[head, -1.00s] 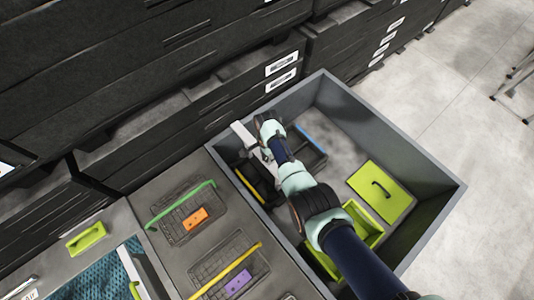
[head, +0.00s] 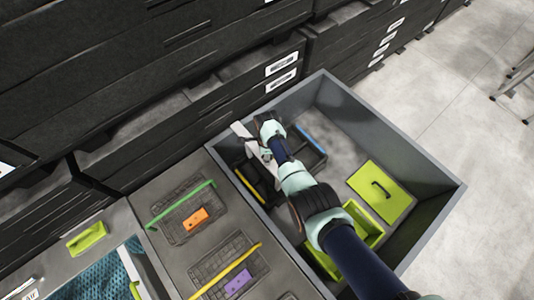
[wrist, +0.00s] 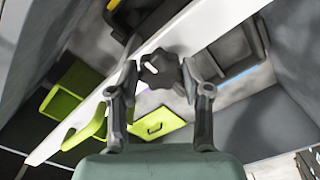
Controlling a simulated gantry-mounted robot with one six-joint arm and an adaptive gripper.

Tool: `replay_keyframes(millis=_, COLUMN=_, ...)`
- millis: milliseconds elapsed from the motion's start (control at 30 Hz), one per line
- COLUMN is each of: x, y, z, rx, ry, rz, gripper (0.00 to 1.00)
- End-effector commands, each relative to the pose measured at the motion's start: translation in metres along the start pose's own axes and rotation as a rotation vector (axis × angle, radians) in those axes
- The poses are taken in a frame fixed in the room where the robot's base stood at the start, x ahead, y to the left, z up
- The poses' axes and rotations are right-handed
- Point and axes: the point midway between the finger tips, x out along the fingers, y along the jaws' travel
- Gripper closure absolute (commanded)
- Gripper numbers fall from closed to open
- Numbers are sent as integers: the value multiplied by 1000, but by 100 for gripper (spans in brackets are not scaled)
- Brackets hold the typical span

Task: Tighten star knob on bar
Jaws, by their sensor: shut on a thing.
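A dark star knob (wrist: 160,70) with a pale mark on its face sits on a white bar (wrist: 185,32). The bar runs diagonally across the wrist view. My gripper (wrist: 160,74) has one finger on each side of the knob and is shut on it. In the head view my gripper (head: 264,153) is low inside the grey bin, at the white bar (head: 242,133). The knob is hidden there by my arm. How tightly the knob sits against the bar cannot be told.
The grey bin's wall (head: 405,148) surrounds my arm. Inside are a lime lid (head: 380,191), a lime container (head: 369,222) and a dark crate with a blue handle (head: 310,139). Wire baskets with a green handle (head: 181,204) and a yellow handle (head: 226,270) lie outside, to the left.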

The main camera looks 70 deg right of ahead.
Motion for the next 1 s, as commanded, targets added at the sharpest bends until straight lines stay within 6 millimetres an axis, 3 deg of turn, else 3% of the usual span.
replay_keyframes(millis=367, x=0, y=0, z=0, rx=6, ry=0, rz=0, gripper=86)
replay_keyframes(millis=400, x=0, y=0, z=0, rx=6, ry=0, rz=0, gripper=48)
replay_keyframes(millis=533, x=0, y=0, z=0, rx=5, ry=0, rz=0, gripper=27)
replay_keyframes(millis=867, x=-2, y=0, z=0, rx=4, ry=0, rz=0, gripper=26)
replay_keyframes(millis=1000, x=-17, y=-1, z=0, rx=4, ry=-2, rz=-4, gripper=26)
